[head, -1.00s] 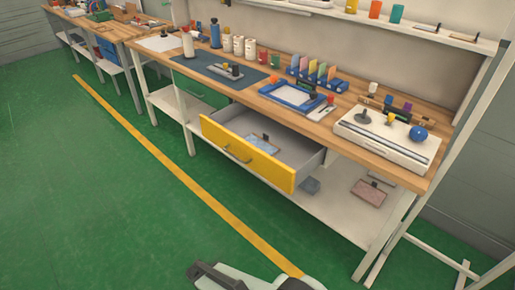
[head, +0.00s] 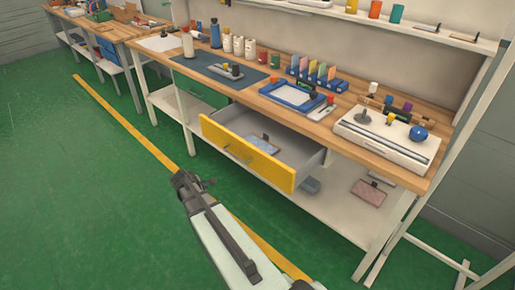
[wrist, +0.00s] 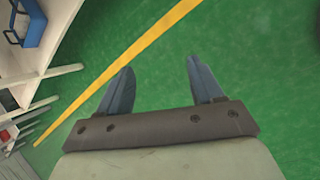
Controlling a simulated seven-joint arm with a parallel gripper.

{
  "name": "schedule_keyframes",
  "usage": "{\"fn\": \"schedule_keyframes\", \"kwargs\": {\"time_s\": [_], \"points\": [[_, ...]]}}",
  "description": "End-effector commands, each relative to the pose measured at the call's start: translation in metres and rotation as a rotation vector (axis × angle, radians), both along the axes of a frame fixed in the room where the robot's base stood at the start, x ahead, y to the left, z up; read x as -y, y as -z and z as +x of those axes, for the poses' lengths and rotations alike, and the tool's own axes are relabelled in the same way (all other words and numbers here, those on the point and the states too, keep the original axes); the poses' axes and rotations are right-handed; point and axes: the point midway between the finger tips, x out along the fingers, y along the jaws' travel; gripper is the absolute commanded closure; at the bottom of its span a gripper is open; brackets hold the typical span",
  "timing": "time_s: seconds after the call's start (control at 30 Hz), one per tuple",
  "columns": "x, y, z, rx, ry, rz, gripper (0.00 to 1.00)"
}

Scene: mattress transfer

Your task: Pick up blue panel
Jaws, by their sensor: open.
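A light blue panel (head: 262,147) with a dark handle lies flat inside the open yellow-fronted drawer (head: 245,148) in the head view. My gripper (head: 187,181) is in front of the bench and to the left of the drawer, apart from the panel. In the wrist view my gripper (wrist: 160,72) is open, with nothing between its two fingers and green floor beyond them. The panel is not visible in the wrist view.
A wooden workbench (head: 215,93) carries bottles, cups, a blue tray (head: 291,96) and a white platform (head: 388,138). A pinkish panel (head: 369,192) and a small grey-blue item (head: 310,185) lie on the lower shelf. The floor in front is open.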

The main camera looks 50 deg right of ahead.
Motion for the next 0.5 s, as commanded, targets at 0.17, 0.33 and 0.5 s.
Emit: {"fn": "schedule_keyframes", "kwargs": {"time_s": [0.17,0.33,0.5], "points": [[0.052,-0.066,0.045,0.008,-0.135,-0.123,0.34],[0.098,-0.134,0.076,-0.01,-0.252,-0.255,0.34],[0.136,-0.195,0.095,-0.042,-0.339,-0.371,0.34]]}}
